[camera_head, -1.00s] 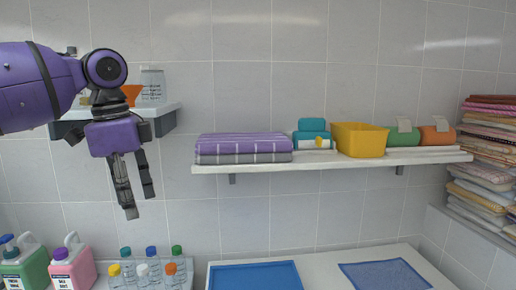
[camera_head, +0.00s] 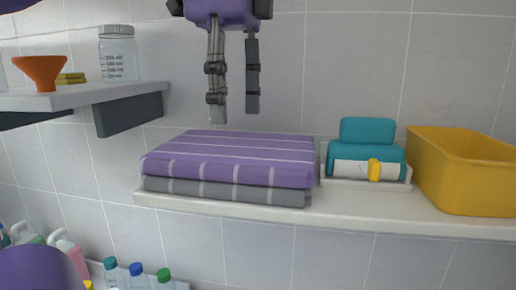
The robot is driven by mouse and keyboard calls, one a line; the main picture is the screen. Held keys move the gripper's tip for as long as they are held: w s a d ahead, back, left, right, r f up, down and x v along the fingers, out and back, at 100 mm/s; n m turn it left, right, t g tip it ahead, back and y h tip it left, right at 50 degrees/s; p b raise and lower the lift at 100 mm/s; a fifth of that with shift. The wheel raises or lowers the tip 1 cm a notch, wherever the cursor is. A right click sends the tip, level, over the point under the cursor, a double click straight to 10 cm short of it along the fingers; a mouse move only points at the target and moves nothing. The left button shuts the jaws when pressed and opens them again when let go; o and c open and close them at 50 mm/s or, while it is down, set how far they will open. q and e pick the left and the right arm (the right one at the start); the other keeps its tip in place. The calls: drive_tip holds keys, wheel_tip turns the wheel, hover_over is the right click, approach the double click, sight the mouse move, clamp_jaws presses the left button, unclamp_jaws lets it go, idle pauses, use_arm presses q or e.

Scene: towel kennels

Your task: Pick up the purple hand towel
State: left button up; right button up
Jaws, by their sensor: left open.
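The purple hand towel (camera_head: 232,157), folded flat with pale stripes, lies on top of a grey folded towel (camera_head: 228,191) on the wall shelf. My left gripper (camera_head: 236,117) hangs above the purple towel with its fingers pointing down. It is open and empty, with a gap between the fingers. The fingertips appear a little above the back part of the towel; the exact depth is hard to tell. My right gripper is not in view.
On the shelf (camera_head: 385,211), a small tray with teal rolled cloths (camera_head: 366,150) sits right of the towels, then a yellow bin (camera_head: 463,170). At left, a higher shelf (camera_head: 95,95) holds an orange funnel (camera_head: 42,72) and a clear jar (camera_head: 118,55). Bottles (camera_head: 137,275) stand below.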

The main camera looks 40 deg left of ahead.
sight(223, 158)
use_arm(q)
drive_tip(key=f, duration=0.5)
drive_tip(key=f+p, duration=0.1)
drive_tip(key=f, duration=0.1)
drive_tip(key=shift+s+a+f, duration=0.2)
drive_tip(key=shift+s+a, duration=0.1)
drive_tip(key=shift+s, duration=0.1)
clamp_jaws()
